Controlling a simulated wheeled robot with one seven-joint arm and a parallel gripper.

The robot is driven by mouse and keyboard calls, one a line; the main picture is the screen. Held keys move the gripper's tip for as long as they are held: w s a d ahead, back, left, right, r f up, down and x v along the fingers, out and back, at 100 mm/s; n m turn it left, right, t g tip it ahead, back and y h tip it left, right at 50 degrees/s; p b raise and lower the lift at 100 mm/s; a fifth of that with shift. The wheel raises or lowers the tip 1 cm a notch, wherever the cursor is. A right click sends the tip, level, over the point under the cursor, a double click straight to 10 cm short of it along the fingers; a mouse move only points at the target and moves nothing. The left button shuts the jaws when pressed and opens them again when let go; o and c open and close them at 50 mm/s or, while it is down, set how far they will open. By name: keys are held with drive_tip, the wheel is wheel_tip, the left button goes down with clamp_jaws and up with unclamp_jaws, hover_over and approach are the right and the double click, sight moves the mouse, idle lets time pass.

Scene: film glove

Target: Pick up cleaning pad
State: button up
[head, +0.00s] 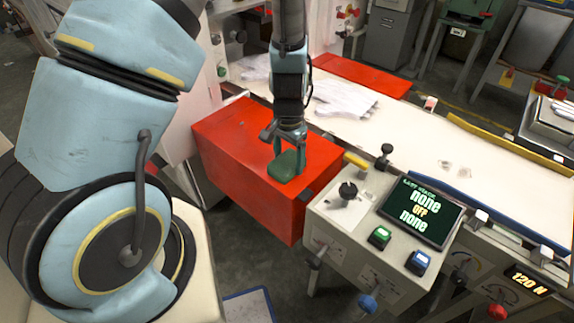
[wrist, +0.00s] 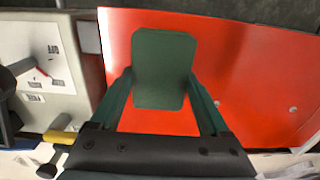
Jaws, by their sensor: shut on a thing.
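The cleaning pad (head: 285,167) is a dark green block with rounded corners. In the head view it is at the end of my gripper (head: 288,148), over the top of the red box. In the wrist view the pad (wrist: 165,68) sits between the two green fingers of my gripper (wrist: 162,85), which are shut on its sides. I cannot tell whether the pad still touches the red surface.
The red box (head: 240,150) stands left of a control panel (head: 362,215) with a screen, knobs and lit buttons. A white table (head: 405,135) with pale gloves (head: 343,98) lies behind. A second red panel (head: 362,75) is at the back.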

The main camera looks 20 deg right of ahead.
sight(288, 160)
drive_tip(key=c, duration=0.5)
drive_tip(key=shift+o, duration=0.2)
drive_tip(key=shift+r, duration=0.15)
wheel_tip(288, 160, up, 10)
drive_tip(key=b, duration=0.1)
drive_tip(key=shift+b, duration=0.3)
